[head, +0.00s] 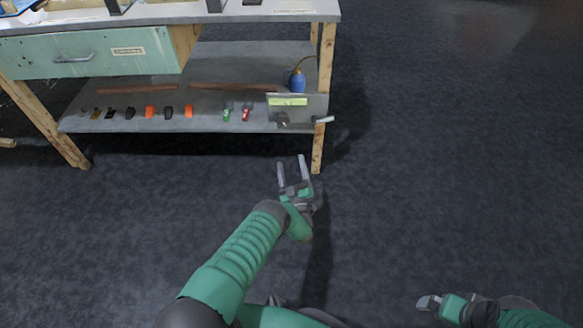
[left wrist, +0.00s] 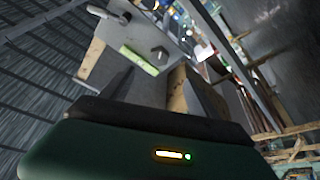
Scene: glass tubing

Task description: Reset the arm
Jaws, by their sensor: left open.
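My left arm reaches forward from the bottom of the head view. Its gripper (head: 294,172) is open and empty, over the dark floor just in front of the workbench's right front leg. In the left wrist view, the dark fingers of my left gripper (left wrist: 150,88) point toward the bench, with a grey plate bearing a yellow-green label (left wrist: 139,60) beyond them. My right gripper (head: 430,302) shows at the lower right of the head view, low and apart from everything. Its fingers are too small and close together to tell their opening.
The workbench (head: 240,50) stands at the upper left, with a green drawer (head: 90,55). Its lower shelf (head: 215,75) holds small clips, a blue bottle (head: 297,82) and a labelled grey plate (head: 305,108) at the front right corner. The floor (head: 450,170) to the right is clear.

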